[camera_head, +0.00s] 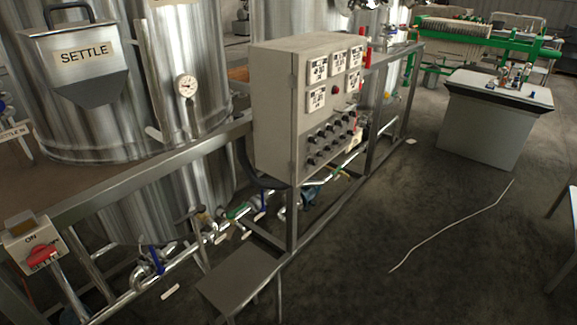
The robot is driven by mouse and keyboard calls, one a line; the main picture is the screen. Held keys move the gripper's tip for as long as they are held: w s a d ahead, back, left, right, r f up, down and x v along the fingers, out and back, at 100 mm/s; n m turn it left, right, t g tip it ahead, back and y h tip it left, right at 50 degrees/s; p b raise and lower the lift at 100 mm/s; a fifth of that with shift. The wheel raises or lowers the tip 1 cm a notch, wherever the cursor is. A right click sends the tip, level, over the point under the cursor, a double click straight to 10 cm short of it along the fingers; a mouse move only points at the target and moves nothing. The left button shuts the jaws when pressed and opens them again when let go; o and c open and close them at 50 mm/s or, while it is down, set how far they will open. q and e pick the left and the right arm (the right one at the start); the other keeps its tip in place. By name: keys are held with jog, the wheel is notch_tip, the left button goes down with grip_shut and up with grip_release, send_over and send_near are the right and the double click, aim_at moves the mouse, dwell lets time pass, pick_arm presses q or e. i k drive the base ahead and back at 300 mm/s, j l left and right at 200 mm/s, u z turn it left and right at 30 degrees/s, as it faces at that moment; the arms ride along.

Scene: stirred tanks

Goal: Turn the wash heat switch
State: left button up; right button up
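A grey control cabinet (274,110) stands at the middle on a metal frame. Its front carries several white display units (318,70), a red button (335,89) and rows of small black knobs (323,135). The labels by the knobs are too small to read, so I cannot tell which one is the wash heat switch or how it is set. A separate box with a red rotary handle (42,256) and the word ON is at the lower left. Neither of my grippers shows in this view.
Steel tanks (200,50), one marked SETTLE, stand behind a metal rail (150,172). Pipes with blue-handled valves (156,258) run below. A small metal stand (240,278) sits before the cabinet. Open floor (400,220) with a pale line lies right, a grey bench (490,125) beyond.

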aim_at(311, 160)
jog(key=i+l+u, duration=0.3)
jog(key=l+u, duration=0.25)
jog(key=l, duration=0.25)
jog(key=i+l+u, duration=0.3)
jog(key=l, duration=0.2)
jog(key=l+u, duration=0.25)
jog(key=l, duration=0.2)
